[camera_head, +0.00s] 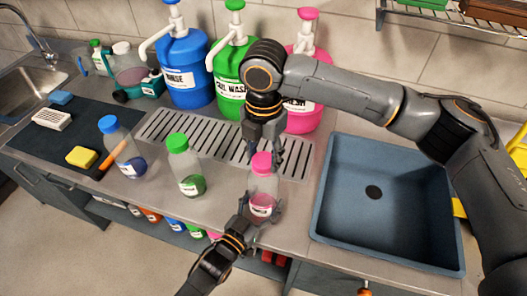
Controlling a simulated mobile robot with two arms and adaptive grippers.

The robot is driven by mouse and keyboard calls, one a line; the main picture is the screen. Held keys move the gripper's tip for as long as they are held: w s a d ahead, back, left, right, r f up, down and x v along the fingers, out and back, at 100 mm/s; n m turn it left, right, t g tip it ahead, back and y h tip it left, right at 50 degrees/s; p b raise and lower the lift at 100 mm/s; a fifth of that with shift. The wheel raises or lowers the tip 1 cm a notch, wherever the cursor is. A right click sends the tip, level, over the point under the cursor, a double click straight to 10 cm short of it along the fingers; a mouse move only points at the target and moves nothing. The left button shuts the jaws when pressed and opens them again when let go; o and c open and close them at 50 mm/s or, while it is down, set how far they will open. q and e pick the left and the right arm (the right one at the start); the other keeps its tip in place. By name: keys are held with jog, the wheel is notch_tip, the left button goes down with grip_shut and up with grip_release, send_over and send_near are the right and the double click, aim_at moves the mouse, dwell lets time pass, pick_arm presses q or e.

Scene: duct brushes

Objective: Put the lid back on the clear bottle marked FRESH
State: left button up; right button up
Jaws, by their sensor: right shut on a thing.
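The clear bottle (264,188) stands upright on the counter with a little pink liquid in it. Its white label is too small to read. A pink lid (261,161) is at the top of this bottle; I cannot tell whether it is seated or just above the mouth. My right gripper (265,148) points down from above and is shut on the pink lid. My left gripper (260,211) reaches in from the front, low on the bottle, with a finger on each side. I cannot tell whether those fingers press on the bottle.
A green-capped bottle (186,166) and a blue-capped bottle (122,147) stand to the left. Behind is a drain grate (205,141) with blue (183,72), green (229,68) and pink (306,116) pump jugs. A blue sink basin (390,235) lies right.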

jog(key=shift+f, duration=0.2)
jog(key=m, duration=2)
jog(key=shift+s, duration=0.1)
jog(key=m, duration=0.4)
jog(key=shift+m, duration=0.3)
jog(key=m, duration=0.6)
jog(key=shift+m, duration=0.3)
jog(key=m, duration=0.6)
jog(key=shift+m, duration=0.3)
jog(key=m, duration=1)
jog(key=shift+f+m, duration=0.1)
jog(key=shift+m, duration=0.3)
